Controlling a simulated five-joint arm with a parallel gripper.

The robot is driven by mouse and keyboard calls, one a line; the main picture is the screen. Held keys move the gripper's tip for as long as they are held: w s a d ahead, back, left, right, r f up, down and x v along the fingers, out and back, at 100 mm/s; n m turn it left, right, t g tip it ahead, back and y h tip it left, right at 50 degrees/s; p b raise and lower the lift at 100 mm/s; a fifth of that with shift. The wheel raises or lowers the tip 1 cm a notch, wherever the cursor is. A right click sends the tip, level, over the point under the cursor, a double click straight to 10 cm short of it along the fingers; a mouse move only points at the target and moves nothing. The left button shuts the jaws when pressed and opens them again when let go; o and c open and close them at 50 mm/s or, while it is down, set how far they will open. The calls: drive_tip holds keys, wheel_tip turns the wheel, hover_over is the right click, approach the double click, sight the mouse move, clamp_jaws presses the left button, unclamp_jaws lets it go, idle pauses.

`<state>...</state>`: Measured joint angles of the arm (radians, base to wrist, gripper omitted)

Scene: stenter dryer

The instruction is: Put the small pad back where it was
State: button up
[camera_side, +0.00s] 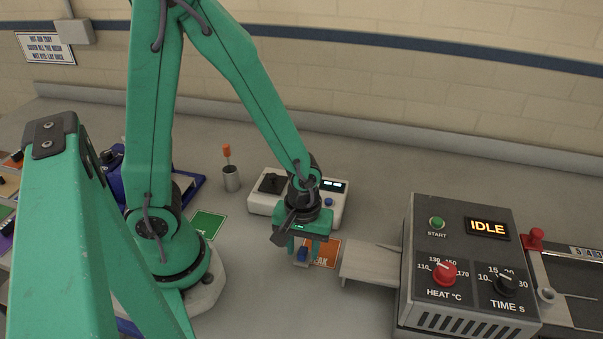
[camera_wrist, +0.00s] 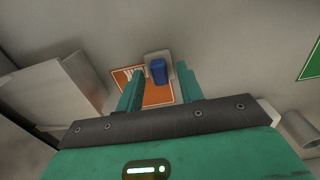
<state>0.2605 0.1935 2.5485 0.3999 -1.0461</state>
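A small pale grey pad (camera_wrist: 152,56) with a blue grip (camera_wrist: 158,71) sits at the edge of an orange card (camera_wrist: 158,94). I take it for the small pad. In the side view the blue grip (camera_side: 303,254) shows between my fingers, and the orange card (camera_side: 327,252) lies just right of it. My gripper (camera_side: 303,251) points down over the grip; it also shows in the wrist view (camera_wrist: 159,72). Its two fingers stand apart on either side of the grip, with gaps visible. Part of the pad and card is hidden by the fingers.
A white box with a display (camera_side: 261,203) stands behind my gripper. The dryer (camera_side: 424,300) reads IDLE at right, with a pale shelf (camera_side: 372,264) reaching toward my gripper. The front bench is clear.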

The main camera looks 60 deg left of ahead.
wheel_tip(320, 180, up, 12)
idle(1.0)
drive_tip(key=shift+r, duration=0.1)
idle(0.4)
wheel_tip(320, 180, up, 11)
drive_tip(key=m+t, duration=0.6)
drive_tip(key=m, duration=0.3)
hover_over(302, 249)
drive_tip(key=s+a, duration=0.2)
drive_tip(key=a, duration=0.4)
drive_tip(key=shift+r, duration=0.1)
drive_tip(key=shift+o, duration=0.4)
